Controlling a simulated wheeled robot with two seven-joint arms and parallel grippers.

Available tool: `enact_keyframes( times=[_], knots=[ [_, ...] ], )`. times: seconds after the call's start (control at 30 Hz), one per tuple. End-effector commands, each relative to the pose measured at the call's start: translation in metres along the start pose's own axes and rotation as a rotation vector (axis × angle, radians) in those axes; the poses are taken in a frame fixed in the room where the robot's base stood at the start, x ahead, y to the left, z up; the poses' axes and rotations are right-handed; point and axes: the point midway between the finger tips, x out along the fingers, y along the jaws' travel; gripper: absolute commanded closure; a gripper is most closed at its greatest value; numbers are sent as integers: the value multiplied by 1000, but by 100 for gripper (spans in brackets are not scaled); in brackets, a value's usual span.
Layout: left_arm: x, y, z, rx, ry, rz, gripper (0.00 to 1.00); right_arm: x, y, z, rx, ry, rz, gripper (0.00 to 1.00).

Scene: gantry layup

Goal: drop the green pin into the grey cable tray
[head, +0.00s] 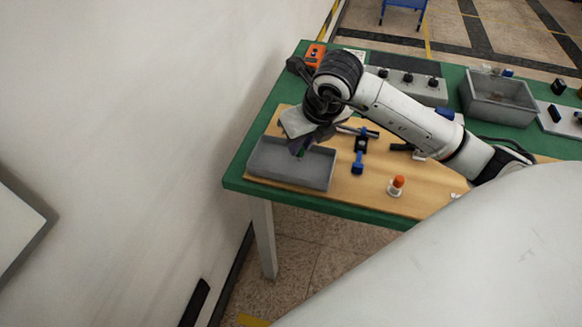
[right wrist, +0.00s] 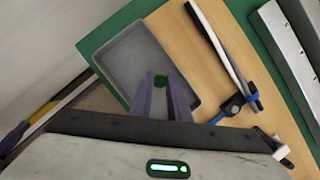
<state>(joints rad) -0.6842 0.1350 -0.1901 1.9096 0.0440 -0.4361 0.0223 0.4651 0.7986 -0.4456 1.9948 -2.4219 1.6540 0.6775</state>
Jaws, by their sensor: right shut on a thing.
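The green pin (right wrist: 160,82) is held between the fingertips of my right gripper (right wrist: 162,90). In the head view the green pin (head: 301,152) shows small below the right gripper (head: 303,145), over the grey cable tray (head: 262,175). The tray is a shallow grey box at the front left of the wooden board, and it also shows in the right wrist view (right wrist: 135,55). The part of the tray that shows looks empty. Whether the pin touches the tray floor cannot be told. My left gripper is not in view.
On the board (head: 425,195) right of the tray lie a blue clamp-like tool (head: 358,160) and an orange-topped white item (head: 397,186). A deeper grey bin (head: 499,98) stands at the back right of the green table. A wall (head: 130,100) is close on the left.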

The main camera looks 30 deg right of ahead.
Motion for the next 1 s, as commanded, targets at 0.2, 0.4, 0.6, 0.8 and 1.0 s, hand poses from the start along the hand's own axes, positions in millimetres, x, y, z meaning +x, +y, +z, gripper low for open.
enact_keyframes(
  times=[0.2, 0.4, 0.6, 0.8, 1.0],
  knots=[
    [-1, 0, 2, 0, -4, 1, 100, -1, 0, 0, 0, 0, 0, 69],
    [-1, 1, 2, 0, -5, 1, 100, -1, 0, 0, 0, 0, 0, 62],
    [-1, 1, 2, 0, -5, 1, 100, -5, 0, 1, -1, -2, 1, 62],
    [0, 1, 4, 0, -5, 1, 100, -37, 0, 2, -2, -6, 0, 62],
    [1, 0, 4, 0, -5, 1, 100, -76, 0, 2, -1, -5, 0, 62]
  ],
)
